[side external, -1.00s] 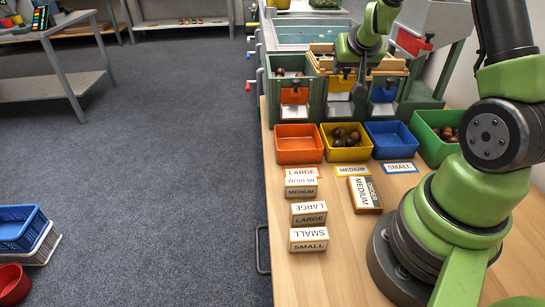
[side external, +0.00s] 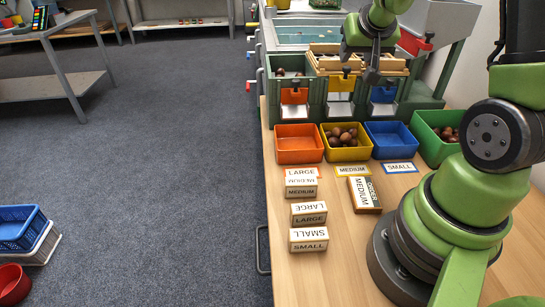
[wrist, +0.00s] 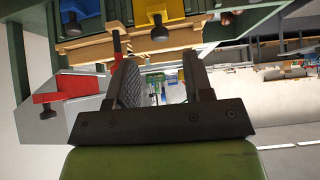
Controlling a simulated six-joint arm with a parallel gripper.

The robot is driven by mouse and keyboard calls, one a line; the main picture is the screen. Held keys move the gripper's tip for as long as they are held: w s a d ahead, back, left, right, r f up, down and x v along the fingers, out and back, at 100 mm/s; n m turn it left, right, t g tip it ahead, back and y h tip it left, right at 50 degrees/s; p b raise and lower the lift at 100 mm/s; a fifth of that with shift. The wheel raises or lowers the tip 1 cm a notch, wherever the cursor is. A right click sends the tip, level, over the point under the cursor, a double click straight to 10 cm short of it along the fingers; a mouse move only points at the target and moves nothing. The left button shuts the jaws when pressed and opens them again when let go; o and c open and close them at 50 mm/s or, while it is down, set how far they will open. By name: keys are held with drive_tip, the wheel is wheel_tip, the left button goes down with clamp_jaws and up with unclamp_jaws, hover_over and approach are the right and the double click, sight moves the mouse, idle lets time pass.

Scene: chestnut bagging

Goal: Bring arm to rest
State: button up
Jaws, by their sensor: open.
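My gripper (side external: 371,72) hangs in the air in front of the sorting machine's wooden frame, above and behind the yellow bin. In the wrist view my gripper (wrist: 163,82) has its two dark fingers apart with nothing between them. The yellow bin (side external: 345,154) holds several brown chestnuts. The orange bin (side external: 299,157) and the blue bin (side external: 391,152) look empty. A green bin (side external: 428,151) at the right holds some chestnuts.
The machine (side external: 318,98) has orange, yellow and blue gates over metal chutes behind the bins. Labelled blocks (side external: 308,239) marked large, medium and small lie on the wooden table (side external: 330,277). A block marked medium (side external: 364,194) lies nearer my base. The table's front is clear.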

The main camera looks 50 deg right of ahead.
drive_tip(key=a+r+n+t+y, duration=0.25)
drive_tip(key=a+r, duration=0.25)
drive_tip(key=a, duration=0.3)
drive_tip(key=a+r+n+t+y, duration=0.1)
drive_tip(key=a+r+y, duration=0.25)
drive_tip(key=a, duration=0.45)
drive_tip(key=s+a+g, duration=0.1)
drive_tip(key=s+a, duration=0.3)
drive_tip(key=s, duration=0.2)
drive_tip(key=s+a+r+n+g+y, duration=0.1)
drive_tip(key=s+a, duration=0.3)
drive_tip(key=s, duration=0.3)
drive_tip(key=shift+s+y, duration=0.25)
drive_tip(key=shift+y, duration=0.05)
drive_tip(key=shift+r+n, duration=0.1)
drive_tip(key=shift+n, duration=0.15)
